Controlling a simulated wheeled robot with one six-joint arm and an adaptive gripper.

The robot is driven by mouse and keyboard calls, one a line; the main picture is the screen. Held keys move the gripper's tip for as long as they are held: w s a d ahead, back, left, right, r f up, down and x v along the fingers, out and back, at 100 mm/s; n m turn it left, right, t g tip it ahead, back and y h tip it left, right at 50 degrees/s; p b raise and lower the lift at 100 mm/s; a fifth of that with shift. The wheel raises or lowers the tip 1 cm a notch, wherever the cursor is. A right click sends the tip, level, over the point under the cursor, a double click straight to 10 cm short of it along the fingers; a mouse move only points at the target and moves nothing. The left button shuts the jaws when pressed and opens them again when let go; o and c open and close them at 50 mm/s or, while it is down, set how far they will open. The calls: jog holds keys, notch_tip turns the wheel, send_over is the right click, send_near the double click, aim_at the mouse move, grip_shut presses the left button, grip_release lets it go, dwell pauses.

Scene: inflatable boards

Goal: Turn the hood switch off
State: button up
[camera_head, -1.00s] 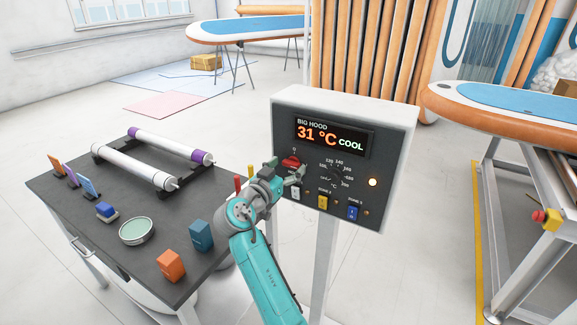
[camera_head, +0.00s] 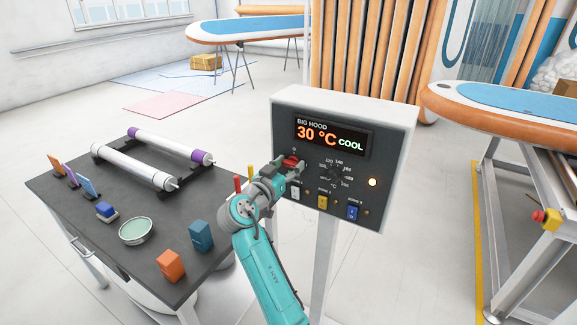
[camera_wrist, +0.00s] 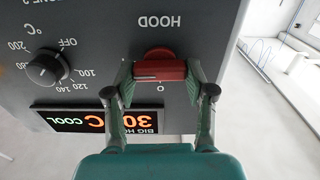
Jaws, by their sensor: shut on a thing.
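The control box (camera_head: 402,140) stands on a post and its display (camera_head: 330,136) reads "BIG HOOD 30 °C COOL". The red hood switch (camera_head: 291,161) is at the left of the panel, below the display. In the wrist view, which is upside down, the switch (camera_wrist: 160,70) has its handle lying crosswise, with "HOOD" on one side and "O" on the other. My gripper (camera_head: 291,168) is at the panel, its fingers shut on the red handle from both sides. The gripper (camera_wrist: 160,74) hides the handle's ends in part.
A temperature dial (camera_head: 334,171) is right of the switch. White, yellow (camera_head: 322,202) and blue (camera_head: 353,212) zone switches sit below. A dark table (camera_head: 75,217) with rollers and small boxes is at left. An orange-edged board (camera_head: 500,118) stands at right.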

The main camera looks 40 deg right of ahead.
jog(key=n, duration=0.4)
jog(key=shift+w, duration=0.1)
jog(key=n, duration=0.4)
jog(key=shift+n, duration=0.3)
jog(key=n, duration=0.4)
jog(key=shift+w+f+n, duration=0.1)
jog(key=shift+f+n, duration=0.05)
jog(key=shift+n, duration=2.35)
jog(key=o, duration=1.2)
jog(key=shift+f, duration=0.1)
jog(key=shift+c, duration=0.2)
jog(key=shift+a, duration=0.1)
